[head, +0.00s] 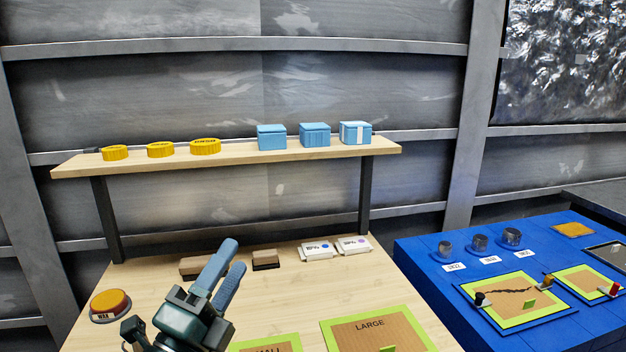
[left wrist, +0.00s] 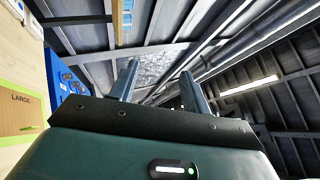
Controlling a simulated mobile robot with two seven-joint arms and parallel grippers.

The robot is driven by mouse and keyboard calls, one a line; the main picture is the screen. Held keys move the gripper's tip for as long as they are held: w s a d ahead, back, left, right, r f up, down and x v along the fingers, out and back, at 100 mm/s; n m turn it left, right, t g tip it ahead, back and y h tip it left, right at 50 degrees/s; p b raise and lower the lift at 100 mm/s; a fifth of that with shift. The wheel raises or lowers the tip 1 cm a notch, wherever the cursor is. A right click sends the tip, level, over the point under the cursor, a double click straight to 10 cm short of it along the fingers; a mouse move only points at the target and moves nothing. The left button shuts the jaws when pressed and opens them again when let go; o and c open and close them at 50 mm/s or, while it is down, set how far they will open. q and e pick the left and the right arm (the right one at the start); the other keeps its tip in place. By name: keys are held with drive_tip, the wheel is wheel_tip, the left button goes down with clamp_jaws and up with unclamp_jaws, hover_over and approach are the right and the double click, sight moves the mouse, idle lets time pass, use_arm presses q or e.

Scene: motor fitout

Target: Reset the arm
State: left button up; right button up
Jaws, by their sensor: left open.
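My left gripper (head: 226,268) is raised above the front of the wooden table (head: 290,290), its fingers pointing up and to the right. It is open and empty, with a gap between the two blue fingers. In the left wrist view its fingers (left wrist: 160,85) point toward the ceiling and wall, with nothing between them. My right gripper is in neither view.
An orange button (head: 110,301) sits at the table's left. A LARGE board (head: 372,325) lies in front. Brown blocks (head: 266,259) and white boxes (head: 318,250) stand behind. A shelf (head: 235,158) holds yellow discs (head: 205,146) and blue boxes (head: 315,134). A blue table (head: 425,262) stands right.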

use_arm(q)
drive_tip(key=s+a+f+n+g+y, duration=0.25)
drive_tip(key=a+f+n+y, duration=0.2)
drive_tip(key=f+n, duration=0.35)
drive_tip(key=s+a+f+n+g+y, duration=0.1)
drive_tip(key=a+f+n+g+y, duration=0.3)
drive_tip(key=f+n+y, duration=0.4)
drive_tip(key=s+f+n+g+h, duration=0.3)
drive_tip(key=s+f+n+g, duration=0.4)
drive_tip(key=s+f+g, duration=0.7)
drive_tip(key=w+d+m+t+h+p, duration=0.1)
drive_tip(key=d+t+p, duration=0.4)
drive_tip(key=t, duration=0.5)
drive_tip(key=shift+w+d+f+h+p, duration=0.35)
drive_tip(key=shift+w+h+p, duration=0.1)
drive_tip(key=shift+h+p, duration=0.7)
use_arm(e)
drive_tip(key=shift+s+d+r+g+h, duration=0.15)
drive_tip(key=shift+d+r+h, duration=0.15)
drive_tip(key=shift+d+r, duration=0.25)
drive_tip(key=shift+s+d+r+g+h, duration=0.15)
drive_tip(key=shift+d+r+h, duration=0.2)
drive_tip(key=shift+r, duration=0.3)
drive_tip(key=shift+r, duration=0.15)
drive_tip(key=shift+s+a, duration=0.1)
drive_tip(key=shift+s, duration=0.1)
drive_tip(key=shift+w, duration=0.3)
